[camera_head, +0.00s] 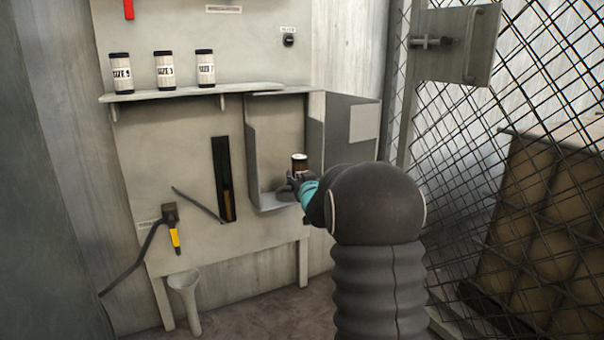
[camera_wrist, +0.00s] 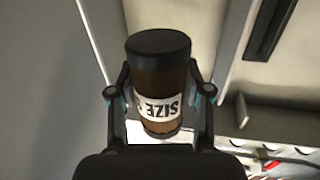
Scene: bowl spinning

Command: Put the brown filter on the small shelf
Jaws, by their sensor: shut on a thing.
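The brown filter (camera_head: 299,160) is a dark-capped brown cylinder. In the wrist view it (camera_wrist: 153,70) fills the space between the fingers, with its white SIZE label upside down and the size number not readable. My gripper (camera_head: 297,183) is shut on it, with one finger on each side; the fingers also show in the wrist view (camera_wrist: 157,97). In the head view the filter appears upright, in front of the open grey wall box (camera_head: 253,150). A small ledge (camera_head: 272,203) shows at the bottom of this box, partly behind my gripper. I cannot tell whether the filter touches it.
A long shelf (camera_head: 240,89) at upper left holds three white-labelled filters (camera_head: 164,70). The box's door (camera_head: 345,140) stands open on the right. A black slot (camera_head: 224,180), a yellow-handled tool (camera_head: 174,235) and a funnel-like pipe (camera_head: 185,295) are left. A mesh gate (camera_head: 500,140) is right.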

